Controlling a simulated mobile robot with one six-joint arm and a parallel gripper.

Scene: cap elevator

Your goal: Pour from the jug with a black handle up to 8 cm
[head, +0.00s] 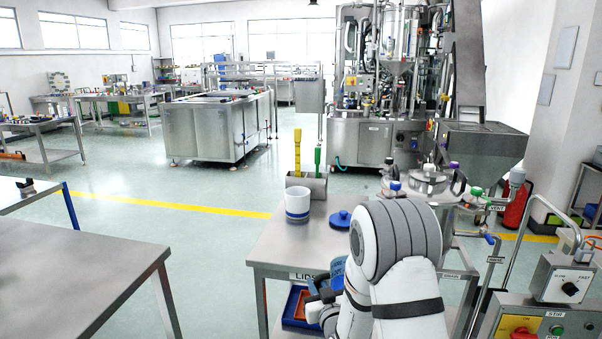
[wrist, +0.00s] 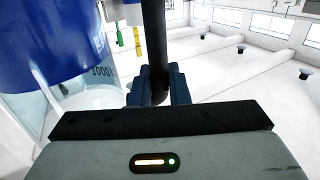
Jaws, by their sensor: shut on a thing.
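In the wrist view my gripper (wrist: 158,88) is shut on a black handle (wrist: 153,45). A jug (wrist: 85,88), partly clear with a large blue area and a "1000" mark, fills the left side there; its rim and liquid level cannot be made out. The wrist picture shows the room upside down. In the head view my gripper and the jug are mostly hidden behind my white and grey arm; a bit of blue shows beside it. A white vessel (head: 298,203) with a blue band stands upright on the steel table (head: 290,243), apart from my gripper.
A blue lid (head: 340,219) lies right of the white vessel. A steel holder (head: 309,184) with a yellow and a green handle stands behind it. Blue and orange bins (head: 299,306) sit below the tabletop. A control box (head: 566,278) is at right; open floor lies left.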

